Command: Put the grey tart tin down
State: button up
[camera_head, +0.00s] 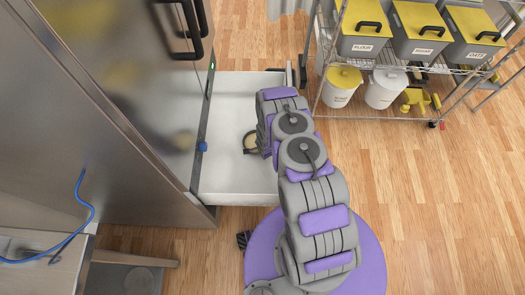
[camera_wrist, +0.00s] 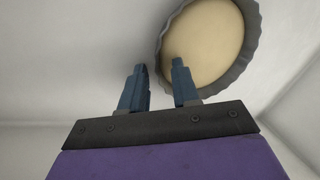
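The grey tart tin (camera_wrist: 245,62), with a fluted rim and a pale cream filling (camera_wrist: 212,45), fills the upper right of the wrist view, cut off at the top. In the head view, the tin (camera_head: 249,143) lies within the white open drawer (camera_head: 231,181), partly hidden by my arm. My gripper (camera_wrist: 160,72) has its two blue-grey fingers apart, with a clear gap between them. The right finger overlaps the tin's filling; the left finger is outside its left rim. I cannot tell whether either finger touches the tin.
Smooth white drawer walls surround the tin. A steel cabinet (camera_head: 120,110) with dark handles stands at the left. A wire rack (camera_head: 392,116) with yellow-lidded bins (camera_head: 415,30) and white buckets (camera_head: 384,90) stands at the upper right. The wooden floor at the right is clear.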

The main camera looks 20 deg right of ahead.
jog(key=s+a+r+n+g+p, duration=0.1)
jog(key=s+r+n, duration=0.2)
jog(key=r, duration=1.2)
jog(key=s+a+r+n+g+p, duration=0.1)
jog(key=s+r+n, duration=0.1)
jog(key=r, duration=1.3)
jog(key=s+a+r+n+p, duration=0.1)
jog(key=s+r+n, duration=0.2)
jog(key=r, duration=1.2)
jog(key=s+r+n+g, duration=0.1)
jog(key=s+r+n, duration=0.1)
jog(key=s+r, duration=0.5)
jog(key=s+r+n+g, duration=0.1)
jog(key=s+r+n, duration=0.2)
jog(key=s, duration=0.9)
jog(key=s+r+n+g, duration=0.1)
jog(key=s+r+n, duration=0.1)
jog(key=s+r, duration=0.8)
jog(key=shift+s+a+r+n, duration=0.25)
jog(key=shift+a+r+n, duration=0.05)
jog(key=shift+a+n, duration=0.1)
